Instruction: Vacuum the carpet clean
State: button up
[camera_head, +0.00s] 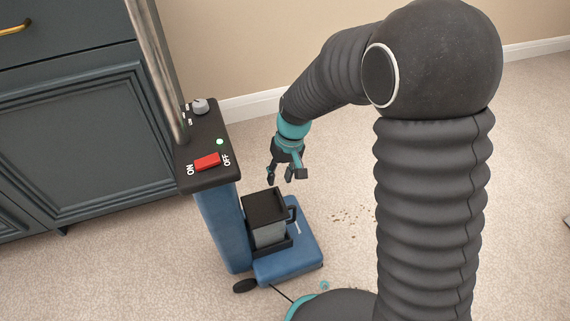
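The upright vacuum (222,228) stands on the carpet at the middle left, with a metal handle pole (158,65). Its dark top panel has a red switch (207,160) between the words ON and OFF, a lit green light (219,142) and a grey knob (200,106). I cannot tell which way the switch is tipped. A grey dust bin (268,232) with a dark top and a side handle sits on the blue base (290,262). My gripper (284,176) is open and empty, above and behind the bin. Brown crumbs (352,214) lie on the beige carpet (534,190).
A dark blue-grey cabinet (75,140) stands left, close behind the vacuum. A beige wall with a white baseboard (250,106) runs along the back. Carpet at the right is largely clear, except for a small grey thing (567,221) cut by the edge.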

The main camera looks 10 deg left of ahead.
aim_at(276, 189)
jog(key=f, duration=0.4)
jog(key=a+f+b, duration=0.1)
jog(key=f, duration=0.1)
jog(key=shift+s+f, duration=0.2)
jog(key=shift+s, duration=0.15)
grip_shut()
